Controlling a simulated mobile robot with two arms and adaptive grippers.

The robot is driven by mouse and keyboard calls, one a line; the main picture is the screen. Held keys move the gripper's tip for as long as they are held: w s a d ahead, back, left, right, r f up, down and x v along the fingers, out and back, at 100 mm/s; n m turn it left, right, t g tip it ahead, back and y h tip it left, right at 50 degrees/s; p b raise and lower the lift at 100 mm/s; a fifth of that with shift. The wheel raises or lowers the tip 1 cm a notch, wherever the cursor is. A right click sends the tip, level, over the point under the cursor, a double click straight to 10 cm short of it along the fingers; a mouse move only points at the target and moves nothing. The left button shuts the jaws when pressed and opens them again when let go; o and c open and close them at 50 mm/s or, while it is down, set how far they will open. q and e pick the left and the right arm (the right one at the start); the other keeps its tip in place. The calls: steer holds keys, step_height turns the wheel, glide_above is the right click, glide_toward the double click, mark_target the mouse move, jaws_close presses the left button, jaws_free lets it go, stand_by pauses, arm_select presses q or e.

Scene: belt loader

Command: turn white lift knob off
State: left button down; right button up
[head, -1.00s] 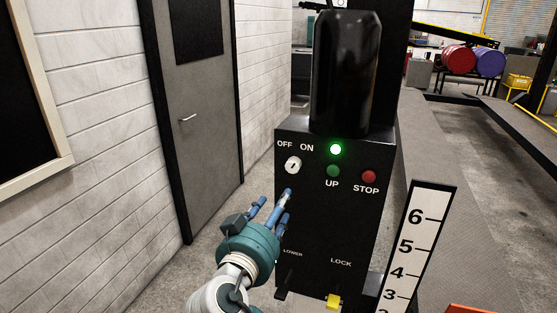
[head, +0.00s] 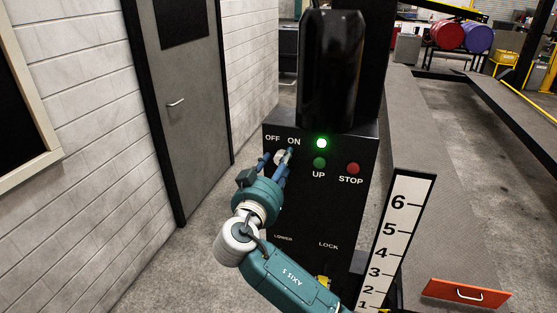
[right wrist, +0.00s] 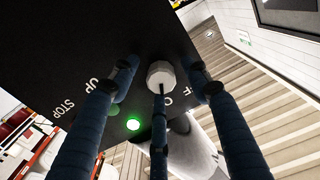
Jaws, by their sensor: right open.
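The white lift knob (right wrist: 161,75) is on the black control box (head: 325,215), below the OFF and ON labels. I cannot tell whether any finger touches the knob. The green lamp (head: 322,143) beside ON is lit. My left gripper is not in view.
The green UP button (head: 319,163) and red STOP button (head: 353,168) sit right of the knob. LOWER and LOCK controls are lower on the box. A numbered white scale (head: 398,235) stands at the right. A grey door (head: 183,100) is at the left.

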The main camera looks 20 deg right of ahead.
steer(key=shift+f, duration=0.1)
steer(key=c, duration=1.1)
steer(key=shift+c, duration=0.2)
